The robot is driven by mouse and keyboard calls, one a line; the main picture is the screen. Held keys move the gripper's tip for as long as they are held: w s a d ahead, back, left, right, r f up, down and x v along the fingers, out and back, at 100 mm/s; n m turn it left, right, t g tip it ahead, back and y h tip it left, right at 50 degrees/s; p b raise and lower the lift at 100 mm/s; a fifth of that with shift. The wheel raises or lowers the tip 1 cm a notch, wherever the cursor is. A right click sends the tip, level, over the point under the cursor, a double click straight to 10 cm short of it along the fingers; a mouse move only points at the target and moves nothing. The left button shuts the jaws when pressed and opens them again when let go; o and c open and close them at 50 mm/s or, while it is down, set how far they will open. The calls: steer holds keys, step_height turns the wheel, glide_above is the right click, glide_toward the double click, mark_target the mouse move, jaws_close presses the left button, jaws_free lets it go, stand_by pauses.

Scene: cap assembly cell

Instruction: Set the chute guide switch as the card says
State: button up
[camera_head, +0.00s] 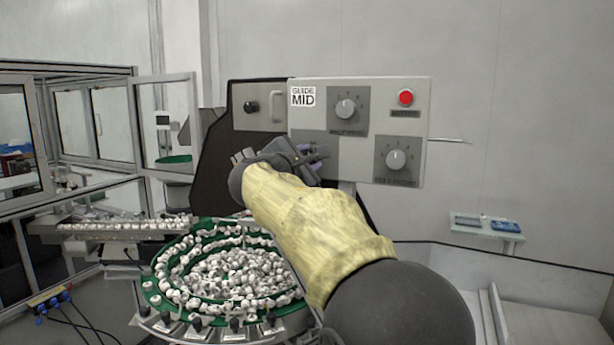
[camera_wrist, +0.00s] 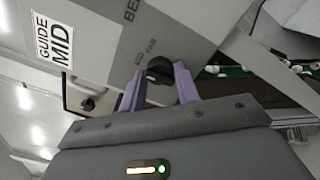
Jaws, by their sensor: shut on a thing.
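The card (camera_head: 303,97) on the control panel's upper left reads GUIDE MID; it also shows in the wrist view (camera_wrist: 53,40). My gripper (camera_wrist: 158,76) has its two purple fingers shut on the black switch knob (camera_wrist: 158,65), one on each side. Small lettering beside the knob appears to read MID and FAR. I cannot tell which mark the knob points to. In the head view, my gripper (camera_head: 312,158) is at the panel's lower left, and my wrist and arm hide the knob.
The panel also carries an upper dial (camera_head: 346,109), a lower-right dial (camera_head: 396,159) and a red button (camera_head: 405,97). A black knob (camera_head: 251,106) and a handle sit on a box to the left. A green bowl feeder (camera_head: 207,224) full of caps stands below my arm.

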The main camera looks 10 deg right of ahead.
steer(key=shift+m+b, duration=0.5)
steer(key=o, duration=0.9)
steer(key=shift+o, duration=0.2)
steer(key=b+v, duration=0.5)
steer(key=v, duration=1.2)
steer(key=shift+s+a, duration=0.15)
